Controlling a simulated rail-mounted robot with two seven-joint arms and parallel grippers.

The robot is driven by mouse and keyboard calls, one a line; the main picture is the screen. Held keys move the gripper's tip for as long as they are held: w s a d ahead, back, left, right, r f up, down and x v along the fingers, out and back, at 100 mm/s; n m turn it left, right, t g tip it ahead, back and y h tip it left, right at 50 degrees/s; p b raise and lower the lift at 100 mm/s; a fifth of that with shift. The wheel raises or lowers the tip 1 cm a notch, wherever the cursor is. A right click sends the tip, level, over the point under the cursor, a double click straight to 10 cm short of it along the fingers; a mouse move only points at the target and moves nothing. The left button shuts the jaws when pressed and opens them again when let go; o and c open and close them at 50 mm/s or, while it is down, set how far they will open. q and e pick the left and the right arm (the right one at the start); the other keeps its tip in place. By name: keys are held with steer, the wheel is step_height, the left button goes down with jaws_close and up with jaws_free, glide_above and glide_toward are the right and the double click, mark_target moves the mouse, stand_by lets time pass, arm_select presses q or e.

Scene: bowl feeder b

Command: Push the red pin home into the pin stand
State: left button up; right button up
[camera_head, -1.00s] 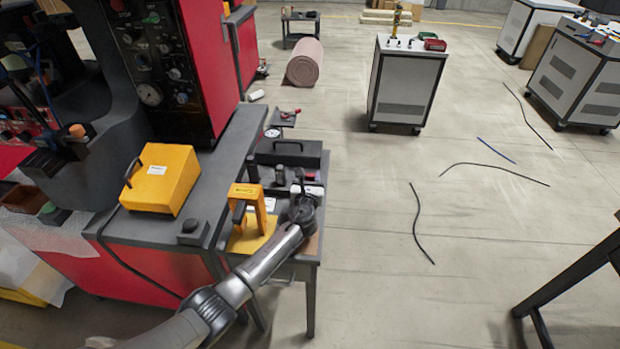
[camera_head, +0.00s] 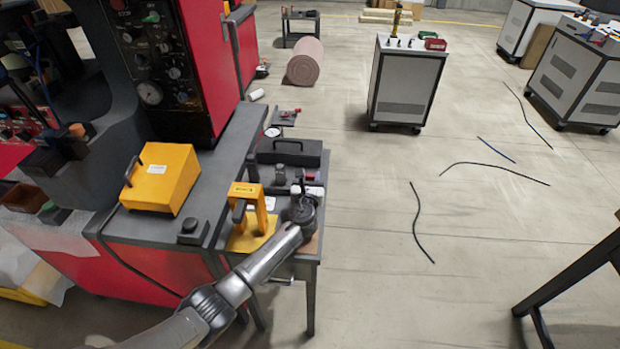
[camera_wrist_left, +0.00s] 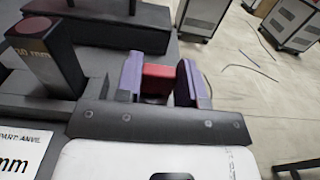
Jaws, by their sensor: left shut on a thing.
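My left gripper (camera_head: 308,179) is low over the small bench in the head view, with its wrist pointing down at the bench's right side. In the left wrist view its two purple fingers (camera_wrist_left: 160,80) are shut on a red block-like piece, the red pin (camera_wrist_left: 158,72). A dark part shows just below the red piece between the fingers; I cannot tell whether it is the pin stand. How deep the pin sits is hidden by the fingers and gripper body. My right gripper is not in view.
A dark upright block (camera_wrist_left: 45,55) marked in mm stands left of the fingers in the wrist view. A long black case (camera_head: 289,153) lies behind. A yellow handled fixture (camera_head: 248,205) stands left of my wrist.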

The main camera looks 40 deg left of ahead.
arm_select(q)
steer(key=shift+f, duration=0.2)
stand_by(0.4)
steer(key=o, duration=1)
steer(key=shift+s+d, duration=0.25)
steer(key=shift+s, duration=0.05)
steer(key=p+v, duration=0.4)
steer(key=v, duration=0.7)
steer(key=shift+s+d, duration=0.1)
steer(key=shift+s, duration=0.15)
steer(key=shift+v, duration=0.75)
